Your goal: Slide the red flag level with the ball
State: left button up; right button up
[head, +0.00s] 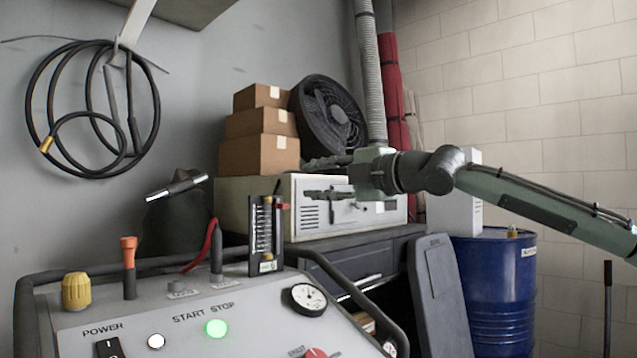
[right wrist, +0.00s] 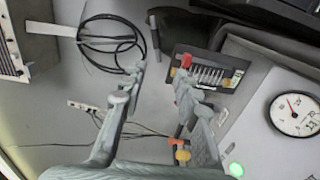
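A dark upright gauge panel (head: 265,240) with a pale scale stands at the back of the grey console. The red flag (head: 284,206) sticks out from its right edge, in the upper half. My right gripper (head: 306,178) points left, open and empty, just right of the flag. In the right wrist view the panel (right wrist: 228,88) lies beyond the fingers (right wrist: 160,80), and the red flag (right wrist: 186,60) shows near the tip of the right-hand finger. Whether they touch, I cannot tell. The ball is too small to make out. My left gripper is not in view.
The console (head: 245,310) carries a round dial (head: 308,299), a lit green button (head: 215,328), a yellow knob (head: 76,291) and an orange-topped post (head: 129,265). A red cable (head: 208,245) rises left of the panel. A pale cabinet (head: 240,200) with boxes stands behind.

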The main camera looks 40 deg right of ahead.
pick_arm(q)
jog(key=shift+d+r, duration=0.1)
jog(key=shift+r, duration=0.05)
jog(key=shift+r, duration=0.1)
pick_arm(e)
jog(key=shift+o, duration=0.3)
jog(key=shift+o, duration=0.5)
